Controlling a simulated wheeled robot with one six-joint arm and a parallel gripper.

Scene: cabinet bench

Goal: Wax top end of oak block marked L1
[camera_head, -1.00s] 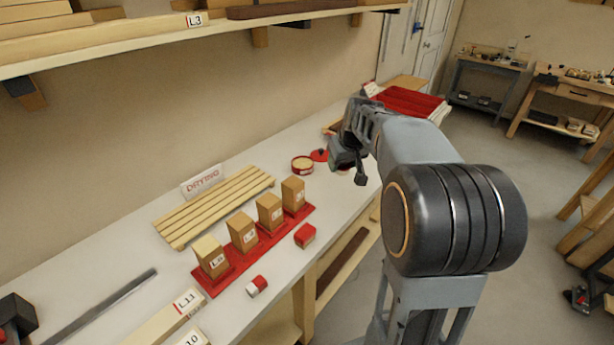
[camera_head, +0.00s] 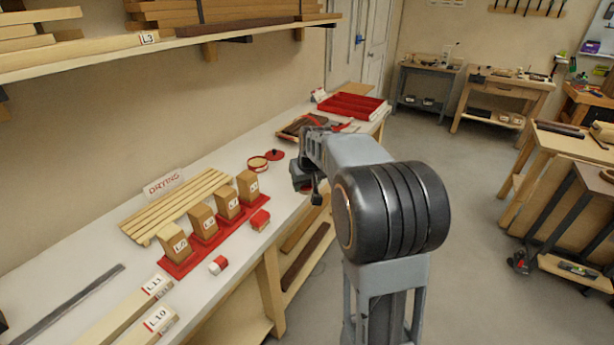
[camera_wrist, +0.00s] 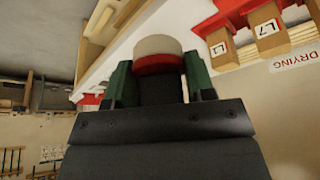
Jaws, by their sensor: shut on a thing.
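My gripper (camera_head: 308,184) is over the bench's front edge, right of the wax tin, with its fingertips largely hidden in the head view. In the wrist view it (camera_wrist: 160,85) is shut on a round applicator with a red band and a pale face (camera_wrist: 158,48). The oak block marked L1 (camera_wrist: 221,54) appears to the right of the applicator in the wrist view, apart from it, beside a block marked L7 (camera_wrist: 268,34). Several oak blocks stand upright on a red tray (camera_head: 176,267); their labels are hard to read in the head view. The open round tin (camera_head: 258,163) holds pale contents.
A red lid (camera_head: 275,155) lies by the tin. A slatted rack (camera_head: 178,207) with a DRYING sign (camera_head: 164,184) stands behind the blocks. A shelf (camera_head: 180,37) overhangs the bench.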

